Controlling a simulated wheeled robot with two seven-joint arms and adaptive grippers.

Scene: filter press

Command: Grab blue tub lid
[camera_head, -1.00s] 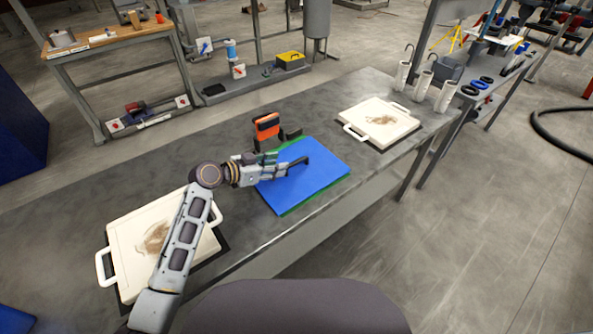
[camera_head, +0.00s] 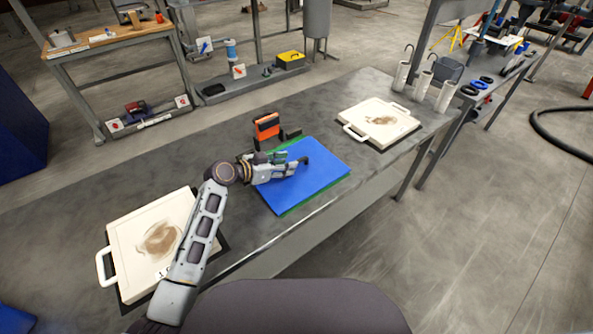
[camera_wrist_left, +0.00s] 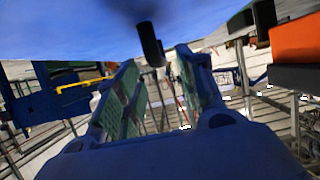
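A flat blue tub lid (camera_head: 318,182) lies on the grey bench, with a green edge showing under it. A black bent handle (camera_head: 304,161) stands on its upper side. My left gripper (camera_head: 293,167) is low over the lid, its fingers pointing at the handle. In the left wrist view the blue surface (camera_wrist_left: 215,22) fills the top, and the two green-padded fingers (camera_wrist_left: 156,62) are spread. The dark handle (camera_wrist_left: 151,45) shows between their tips; whether they touch it I cannot tell. My right gripper is in no view.
An orange and black object (camera_head: 267,127) stands just behind the lid and close to my left gripper. A cream filter plate (camera_head: 121,232) lies at left, partly behind my arm, and another (camera_head: 380,118) at right. White cylinders (camera_head: 421,84) stand at the bench's far right end.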

